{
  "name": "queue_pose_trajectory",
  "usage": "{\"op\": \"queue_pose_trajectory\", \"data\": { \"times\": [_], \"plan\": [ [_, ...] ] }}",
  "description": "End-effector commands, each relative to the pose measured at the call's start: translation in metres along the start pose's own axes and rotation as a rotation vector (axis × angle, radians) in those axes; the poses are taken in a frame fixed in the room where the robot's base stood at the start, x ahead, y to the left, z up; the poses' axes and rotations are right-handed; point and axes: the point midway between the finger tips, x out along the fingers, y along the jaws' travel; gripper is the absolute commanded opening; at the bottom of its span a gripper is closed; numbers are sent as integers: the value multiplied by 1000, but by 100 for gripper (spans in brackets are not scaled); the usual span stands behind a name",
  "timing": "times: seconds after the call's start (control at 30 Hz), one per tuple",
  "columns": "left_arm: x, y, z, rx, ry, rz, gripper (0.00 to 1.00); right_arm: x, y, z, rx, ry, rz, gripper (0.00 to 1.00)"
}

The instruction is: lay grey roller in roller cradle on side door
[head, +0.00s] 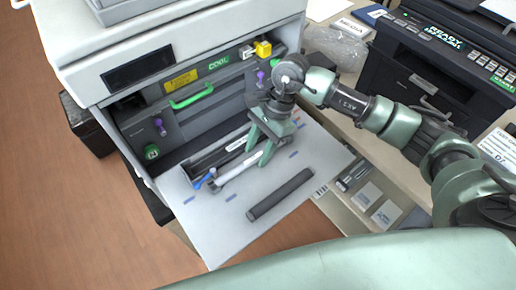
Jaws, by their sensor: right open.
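The side door (226,228) of the printer is folded down as a pale flat panel. A black trough that looks like the roller cradle (206,159) lies on it near the printer, with a blue lever (204,179) at its left end. A light grey rod, which looks like the grey roller (236,169), lies along the trough's near side; I cannot tell whether it is seated. My right gripper (259,151) is open, pointing down at the rod's right end, and hides part of it and the trough. My left gripper is out of view.
A dark bar (280,195) lies on the door nearer me. The printer front has a green handle (191,96), purple knobs and a yellow block (263,49). A black machine (428,75) and a plastic bag (336,46) stand at the right. The door's near left part is clear.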

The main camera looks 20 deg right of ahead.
Motion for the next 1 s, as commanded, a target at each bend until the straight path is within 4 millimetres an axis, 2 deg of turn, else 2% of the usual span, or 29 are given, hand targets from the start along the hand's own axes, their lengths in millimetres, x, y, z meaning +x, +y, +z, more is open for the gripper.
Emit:
{"op": "queue_pose_trajectory", "data": {
  "times": [0.07, 0.17, 0.3, 0.5, 0.6, 0.8, 1.0],
  "plan": [
    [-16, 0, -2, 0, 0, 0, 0, -13, 0, 6, 0, -1, 0, 41],
    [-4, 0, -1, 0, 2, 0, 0, -25, -2, 1, -1, 2, -7, 41],
    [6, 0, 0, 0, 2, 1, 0, -59, -2, 1, -1, 3, -7, 41],
    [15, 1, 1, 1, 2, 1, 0, -101, -1, 2, -1, 1, -6, 41],
    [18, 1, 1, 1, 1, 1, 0, -115, -1, 2, 0, 0, -4, 41],
    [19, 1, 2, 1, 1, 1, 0, -127, 0, 3, 1, -1, -1, 41],
    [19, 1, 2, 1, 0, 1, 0, -128, 0, 3, 1, -1, -1, 41]
  ]
}}
